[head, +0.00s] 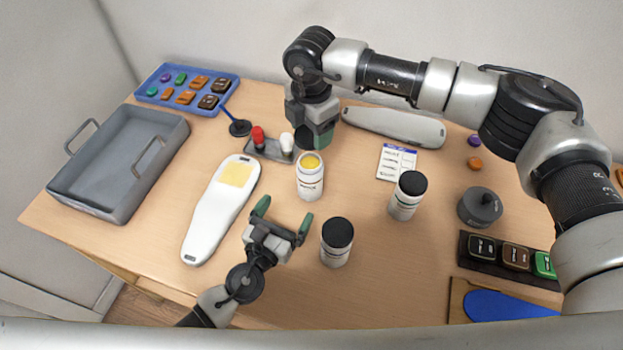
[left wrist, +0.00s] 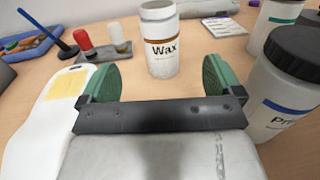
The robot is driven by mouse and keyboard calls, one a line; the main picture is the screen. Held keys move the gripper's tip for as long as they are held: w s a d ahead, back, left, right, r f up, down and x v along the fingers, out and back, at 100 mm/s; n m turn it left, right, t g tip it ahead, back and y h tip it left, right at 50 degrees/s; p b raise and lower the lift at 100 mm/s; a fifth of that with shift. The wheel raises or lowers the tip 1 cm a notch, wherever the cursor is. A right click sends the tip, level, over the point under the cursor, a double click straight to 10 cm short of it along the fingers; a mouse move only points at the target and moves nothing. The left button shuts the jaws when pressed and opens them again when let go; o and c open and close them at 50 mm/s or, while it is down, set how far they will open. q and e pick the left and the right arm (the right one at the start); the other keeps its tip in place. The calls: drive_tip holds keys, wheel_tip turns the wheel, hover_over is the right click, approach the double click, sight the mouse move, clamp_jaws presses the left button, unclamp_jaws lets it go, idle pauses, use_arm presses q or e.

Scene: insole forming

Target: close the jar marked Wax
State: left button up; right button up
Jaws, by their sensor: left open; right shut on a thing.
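The jar marked Wax (head: 310,182) stands upright and open, with yellow content showing at its mouth. In the left wrist view the jar stands beyond and between the two fingers. My right gripper (head: 318,132) is above and slightly behind the jar, shut on a dark thing that looks like the lid; it is mostly hidden by the fingers.
Two black-lidded jars stand upright nearby, one (head: 337,247) right of my left gripper and one (head: 407,200) farther right. A white insole form (head: 215,215) with a yellow patch lies left.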

use_arm(q)
drive_tip(key=shift+w+d, duration=0.15)
drive_tip(key=shift+w, duration=0.3)
use_arm(e)
drive_tip(key=shift+w+f, duration=0.1)
use_arm(q)
drive_tip(key=x, duration=1.1)
drive_tip(key=shift+w+d, duration=0.1)
drive_tip(key=shift+f, duration=0.1)
drive_tip(key=c, duration=1.3)
drive_tip(key=shift+c, duration=0.3)
use_arm(e)
hover_over(312, 164)
drive_tip(key=shift+f, duration=2.45)
